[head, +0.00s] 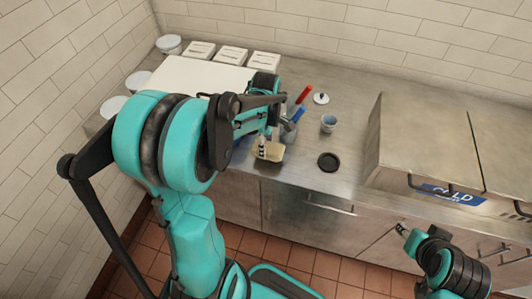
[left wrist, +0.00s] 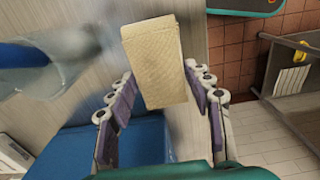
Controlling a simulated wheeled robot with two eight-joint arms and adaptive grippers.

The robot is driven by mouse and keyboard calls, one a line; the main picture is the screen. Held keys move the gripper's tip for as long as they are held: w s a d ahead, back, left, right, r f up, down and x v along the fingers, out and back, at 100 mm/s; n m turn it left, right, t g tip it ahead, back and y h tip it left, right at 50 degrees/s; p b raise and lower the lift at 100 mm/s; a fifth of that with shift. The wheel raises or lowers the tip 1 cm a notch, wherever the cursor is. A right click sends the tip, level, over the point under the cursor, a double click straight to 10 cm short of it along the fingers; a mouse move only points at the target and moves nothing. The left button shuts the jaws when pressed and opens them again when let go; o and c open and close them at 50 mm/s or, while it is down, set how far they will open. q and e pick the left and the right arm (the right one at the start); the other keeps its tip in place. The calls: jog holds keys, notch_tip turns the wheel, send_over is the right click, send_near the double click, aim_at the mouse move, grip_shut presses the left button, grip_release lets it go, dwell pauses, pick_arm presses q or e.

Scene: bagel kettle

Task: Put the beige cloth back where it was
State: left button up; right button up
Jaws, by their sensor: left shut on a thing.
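The beige cloth (head: 270,152) is a folded block near the front edge of the steel counter. My left gripper (head: 262,146) is shut on it. In the left wrist view the cloth (left wrist: 155,62) sticks out beyond the two fingers (left wrist: 160,103), one on each side of it. I cannot tell whether the cloth touches the counter. My left arm hides part of the counter behind it. My right gripper (head: 403,230) is low at the right, in front of the cabinets, away from the cloth; its fingers are too small to read.
A metal pot (head: 288,132) with red- and blue-handled tools stands just behind the cloth. To its right are a small cup (head: 328,123), a black disc (head: 328,162) and a white lid (head: 321,98). A blue thing (left wrist: 145,147) lies below the gripper. A steel cold unit (head: 415,145) stands right.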

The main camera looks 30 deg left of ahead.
pick_arm(q)
notch_tip(320, 180, down, 4)
jog(key=shift+r+b, duration=0.1)
jog(key=shift+b, duration=0.5)
jog(key=shift+s, duration=0.1)
jog(key=o, duration=0.7)
jog(key=shift+c, duration=0.2)
jog(key=o, duration=0.4)
